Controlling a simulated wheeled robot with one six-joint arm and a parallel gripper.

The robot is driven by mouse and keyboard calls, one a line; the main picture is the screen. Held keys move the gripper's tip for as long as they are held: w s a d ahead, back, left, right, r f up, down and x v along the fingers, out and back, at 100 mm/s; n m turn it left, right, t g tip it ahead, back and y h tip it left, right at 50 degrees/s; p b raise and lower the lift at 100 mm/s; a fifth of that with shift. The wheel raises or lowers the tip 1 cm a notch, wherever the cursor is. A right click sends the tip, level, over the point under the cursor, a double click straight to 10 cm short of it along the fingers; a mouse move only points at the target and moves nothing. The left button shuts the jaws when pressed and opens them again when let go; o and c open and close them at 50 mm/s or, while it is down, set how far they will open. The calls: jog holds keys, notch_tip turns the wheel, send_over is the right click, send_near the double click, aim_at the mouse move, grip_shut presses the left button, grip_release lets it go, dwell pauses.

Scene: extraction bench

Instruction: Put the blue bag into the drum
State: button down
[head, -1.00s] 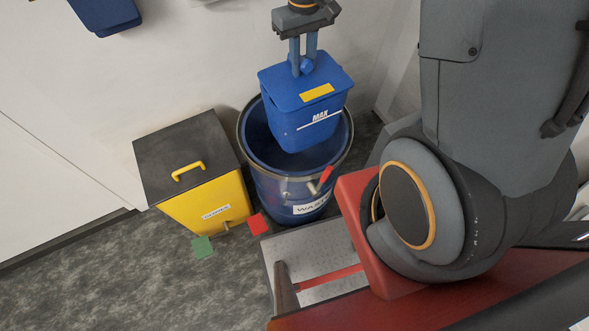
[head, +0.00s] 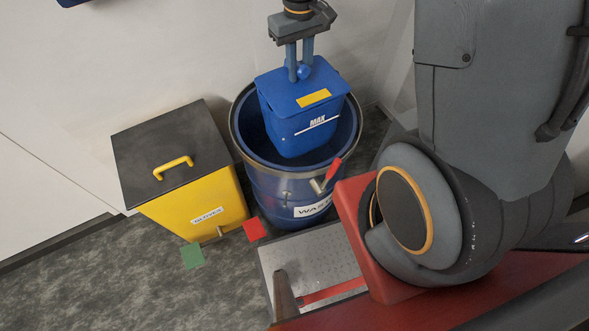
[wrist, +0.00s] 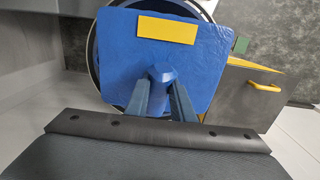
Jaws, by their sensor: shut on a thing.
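The blue bag (head: 300,112) is a box-like bag with a yellow label on top and "MAX" on its front. My gripper (head: 302,72) is shut on the knob on top of the bag. The bag hangs upright over the open blue drum (head: 284,188), and its lower part appears to be within the drum's rim; how deep I cannot tell. In the wrist view the bag's top (wrist: 205,60) sits below my gripper (wrist: 160,80) and covers most of the drum's opening. The drum's dark rim (wrist: 93,60) shows at the left edge of the bag.
A yellow bin (head: 195,205) with a dark lid and yellow handle stands left of the drum. A red-handled clamp (head: 331,172) sticks out at the drum's rim. Green (head: 192,255) and red (head: 254,229) squares lie near the bin. A pale wall is behind.

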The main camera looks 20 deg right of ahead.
jog(key=w+f+b, duration=0.1)
jog(key=f+b, duration=0.5)
jog(key=w+f+b, duration=0.2)
jog(key=f+b, duration=0.4)
jog(key=w+f+b, duration=0.2)
jog(key=f+b, duration=0.4)
jog(key=f, duration=0.1)
jog(key=shift+w, duration=0.2)
notch_tip(320, 180, down, 10)
jog(key=b, duration=0.1)
jog(key=shift+f, duration=0.15)
jog(key=c, duration=1.5)
grip_release()
jog(key=shift+c, duration=0.2)
